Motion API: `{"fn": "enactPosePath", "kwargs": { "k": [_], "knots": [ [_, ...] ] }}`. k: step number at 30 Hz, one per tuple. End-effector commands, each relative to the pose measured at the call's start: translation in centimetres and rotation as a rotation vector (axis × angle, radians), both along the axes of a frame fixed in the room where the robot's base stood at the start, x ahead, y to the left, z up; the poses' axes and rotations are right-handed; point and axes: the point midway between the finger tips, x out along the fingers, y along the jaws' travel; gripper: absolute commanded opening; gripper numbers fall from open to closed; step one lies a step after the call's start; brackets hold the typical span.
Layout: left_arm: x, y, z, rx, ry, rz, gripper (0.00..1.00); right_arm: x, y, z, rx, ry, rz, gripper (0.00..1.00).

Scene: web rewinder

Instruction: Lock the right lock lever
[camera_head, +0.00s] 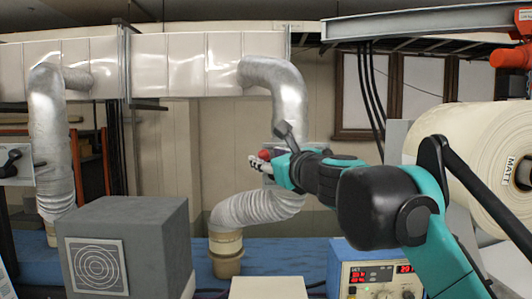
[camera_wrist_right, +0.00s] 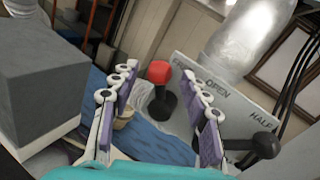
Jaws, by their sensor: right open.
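A lever with a red round knob (camera_wrist_right: 160,73) and a black base stands in front of a grey plate (camera_wrist_right: 190,75) in the right wrist view. The plate carries the words OPEN and HALF and a partly hidden word. A black lever handle (camera_wrist_right: 262,145) shows at the plate's right. My right gripper (camera_wrist_right: 162,85) is open, with the red knob seen between its two purple-and-white fingers; I cannot tell whether they touch it. In the head view the right gripper (camera_head: 262,165) is small beside the red knob (camera_head: 265,154), and the lever's base is hidden. My left gripper is out of view.
A silver duct (camera_head: 270,75) bends down behind the right gripper. A grey box (camera_head: 150,225) stands at front left, and a control unit (camera_head: 375,275) with red displays at front right. A large roll (camera_head: 460,140) is at right. Another black lever (camera_head: 12,160) is at far left.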

Motion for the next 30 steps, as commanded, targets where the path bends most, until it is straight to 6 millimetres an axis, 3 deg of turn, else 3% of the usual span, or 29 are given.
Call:
{"fn": "enactPosePath", "kwargs": {
  "k": [4,12,13,18,30],
  "knots": [
    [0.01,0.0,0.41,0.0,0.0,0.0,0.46,1.11,0.5,0.03,0.0,0.0,0.0,0.46],
    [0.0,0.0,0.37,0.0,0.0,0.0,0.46,1.33,0.6,-0.08,-0.001,0.0,0.0,0.46],
    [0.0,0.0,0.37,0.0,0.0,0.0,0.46,1.33,0.6,-0.08,-0.001,0.0,0.0,0.43],
    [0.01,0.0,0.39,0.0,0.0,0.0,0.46,1.31,0.59,-0.07,-0.001,0.0,0.0,0.0],
    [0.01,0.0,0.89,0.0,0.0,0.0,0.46,1.29,0.78,0.01,-0.041,-0.001,0.0,0.0]
  ]
}}
